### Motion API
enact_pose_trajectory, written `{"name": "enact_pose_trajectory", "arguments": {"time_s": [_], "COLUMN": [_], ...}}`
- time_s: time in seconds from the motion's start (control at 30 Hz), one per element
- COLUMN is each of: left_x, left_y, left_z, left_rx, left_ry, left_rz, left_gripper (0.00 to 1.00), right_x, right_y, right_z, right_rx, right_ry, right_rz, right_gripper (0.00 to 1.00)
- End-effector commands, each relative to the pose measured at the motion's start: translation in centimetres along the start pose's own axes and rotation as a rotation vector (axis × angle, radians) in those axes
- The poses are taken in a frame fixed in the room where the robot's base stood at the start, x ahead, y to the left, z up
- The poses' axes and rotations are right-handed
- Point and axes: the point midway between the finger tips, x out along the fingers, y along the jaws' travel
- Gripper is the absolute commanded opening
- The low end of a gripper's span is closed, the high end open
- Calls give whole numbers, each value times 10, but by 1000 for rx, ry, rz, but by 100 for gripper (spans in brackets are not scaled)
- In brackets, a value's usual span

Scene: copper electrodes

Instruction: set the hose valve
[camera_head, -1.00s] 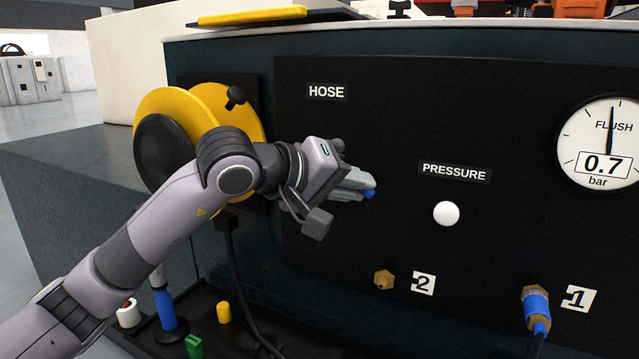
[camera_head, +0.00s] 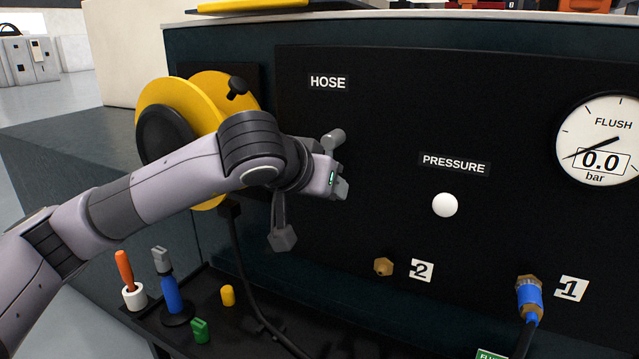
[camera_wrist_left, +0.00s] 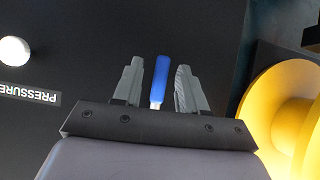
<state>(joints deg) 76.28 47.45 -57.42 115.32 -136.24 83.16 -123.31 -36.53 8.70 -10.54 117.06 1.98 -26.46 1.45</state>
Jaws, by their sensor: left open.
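The hose valve's blue lever (camera_wrist_left: 161,80) shows in the left wrist view, with a short metallic stem at its base. It lies between the two grey fingers of my left gripper (camera_wrist_left: 160,72), with a visible gap on either side. In the head view my left gripper (camera_head: 341,187) is at the black panel (camera_head: 390,110), below and right of the HOSE label (camera_head: 328,82). My gripper and wrist hide the lever there. The FLUSH gauge (camera_head: 600,139) reads 0.0 bar. My right gripper is not in view.
A yellow hose reel (camera_head: 165,100) stands left of the panel, close to my arm. A white knob (camera_head: 445,205) sits under the PRESSURE label. Port 2 (camera_head: 383,267) is bare; port 1 (camera_head: 529,297) carries a blue connector. Several tools stand on a low shelf.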

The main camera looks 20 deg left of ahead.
Motion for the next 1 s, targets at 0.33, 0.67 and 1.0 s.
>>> {"name": "enact_pose_trajectory", "arguments": {"time_s": [0.33,0.67,1.0], "left_x": [-28,-46,-46], "left_y": [0,0,0], "left_z": [21,32,32], "left_rx": [0,-2,-2], "left_ry": [3,1,1], "left_rz": [0,1,1], "left_gripper": [42,42,42], "right_x": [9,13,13], "right_y": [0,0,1], "right_z": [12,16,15], "right_rx": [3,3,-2], "right_ry": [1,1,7], "right_rz": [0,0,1], "right_gripper": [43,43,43]}}
